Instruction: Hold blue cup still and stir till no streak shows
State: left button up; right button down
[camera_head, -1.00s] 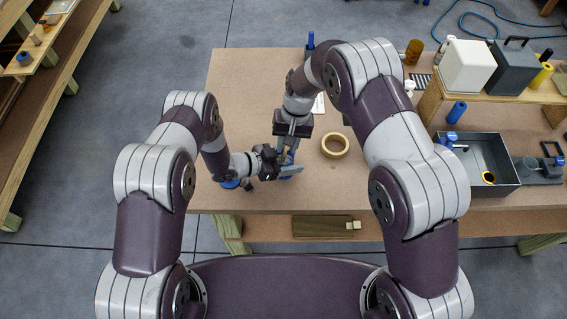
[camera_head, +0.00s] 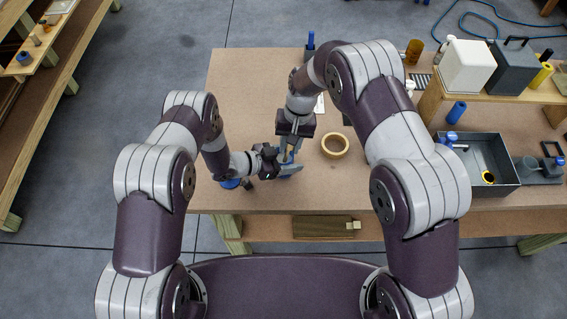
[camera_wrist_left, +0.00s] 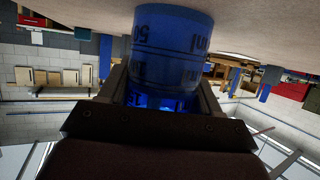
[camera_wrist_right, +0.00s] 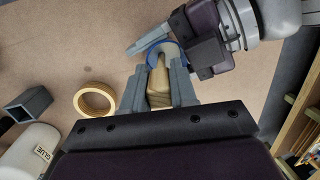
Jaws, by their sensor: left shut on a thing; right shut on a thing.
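The blue cup (camera_wrist_left: 172,45), with dark volume marks, stands on the table in the left wrist view. My left gripper (camera_wrist_left: 165,95) is shut on it. In the head view my left gripper (camera_head: 283,168) is at the cup, which is mostly covered by the grippers. My right gripper (camera_wrist_right: 159,85) is shut on a pale wooden stick (camera_wrist_right: 158,88) above the cup. The cup's blue rim (camera_wrist_right: 163,48) shows around the stick's far end in the right wrist view.
A wooden ring (camera_head: 335,146), perhaps a tape roll, lies right of the grippers; it also shows in the right wrist view (camera_wrist_right: 97,99). A grey tray (camera_head: 482,165) stands at the right. A white bottle marked GLUE (camera_wrist_right: 38,150) is at lower left there.

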pick_arm(q)
jog(key=shift+s, duration=0.1)
pick_arm(e)
jog(key=shift+r, duration=4.55)
pick_arm(q)
jog(key=o, duration=1.2)
jog(key=shift+c, duration=0.2)
jog(key=v, duration=1.2)
jog(key=shift+r, duration=0.1)
